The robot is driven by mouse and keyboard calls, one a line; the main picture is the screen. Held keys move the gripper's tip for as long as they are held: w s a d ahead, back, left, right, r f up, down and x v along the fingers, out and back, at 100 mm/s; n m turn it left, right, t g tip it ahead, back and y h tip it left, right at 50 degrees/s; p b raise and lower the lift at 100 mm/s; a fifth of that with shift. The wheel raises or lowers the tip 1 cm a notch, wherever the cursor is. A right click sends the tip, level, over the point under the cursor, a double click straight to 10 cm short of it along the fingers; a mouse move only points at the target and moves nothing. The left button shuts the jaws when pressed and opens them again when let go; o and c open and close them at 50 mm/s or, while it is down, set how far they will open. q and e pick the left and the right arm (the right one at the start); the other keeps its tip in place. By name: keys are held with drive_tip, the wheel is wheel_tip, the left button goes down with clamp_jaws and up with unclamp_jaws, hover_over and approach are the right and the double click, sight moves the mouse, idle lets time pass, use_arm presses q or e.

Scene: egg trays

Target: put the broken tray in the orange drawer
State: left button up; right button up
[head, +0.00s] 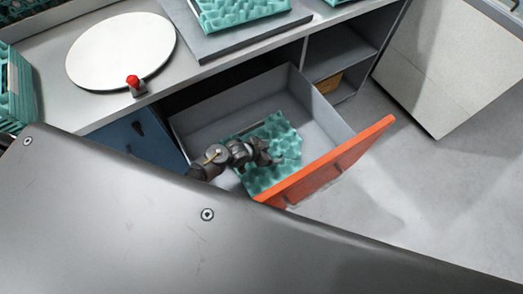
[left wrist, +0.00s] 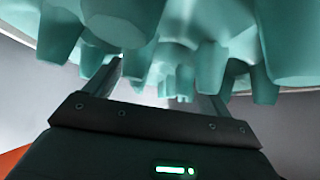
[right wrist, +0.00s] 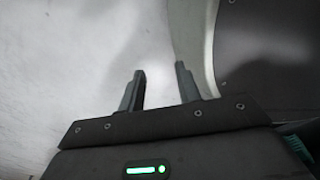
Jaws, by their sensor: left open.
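The orange drawer (head: 335,163) is pulled out, with grey inner walls and an orange front. A teal egg tray (head: 287,142) lies inside it, with an uneven outline at one corner. My left gripper (head: 268,157) is in the drawer, at the tray. In the left wrist view the teal tray (left wrist: 190,30) fills the top, and the open fingers of the left gripper (left wrist: 160,85) reach under its cups without closing on it. My right gripper (right wrist: 160,88) shows in its wrist view with its fingers apart and nothing between them; it is hidden in the head view.
Above the drawer, the counter (head: 210,85) holds a round white plate (head: 120,50), a red button (head: 133,82) and a teal tray (head: 235,10) on a grey slab. Stacked teal trays (head: 15,90) stand at left.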

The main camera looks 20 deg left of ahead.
use_arm(q)
drive_tip(key=p+v, duration=0.1)
drive_tip(key=v, duration=0.5)
drive_tip(key=shift+d, duration=0.1)
wheel_tip(320, 180, up, 41)
drive_tip(key=s+a+p, duration=0.2)
drive_tip(key=p, duration=2.3)
drive_tip(key=shift+s+r+p, duration=0.15)
drive_tip(key=shift+s+p, duration=0.2)
use_arm(e)
wheel_tip(320, 180, up, 27)
drive_tip(key=a, duration=0.1)
drive_tip(key=shift+s+a, duration=0.15)
drive_tip(key=shift+a, duration=0.1)
use_arm(q)
drive_tip(key=shift+a, duration=0.15)
use_arm(e)
drive_tip(key=shift+d+f, duration=0.1)
drive_tip(key=shift+d, duration=0.05)
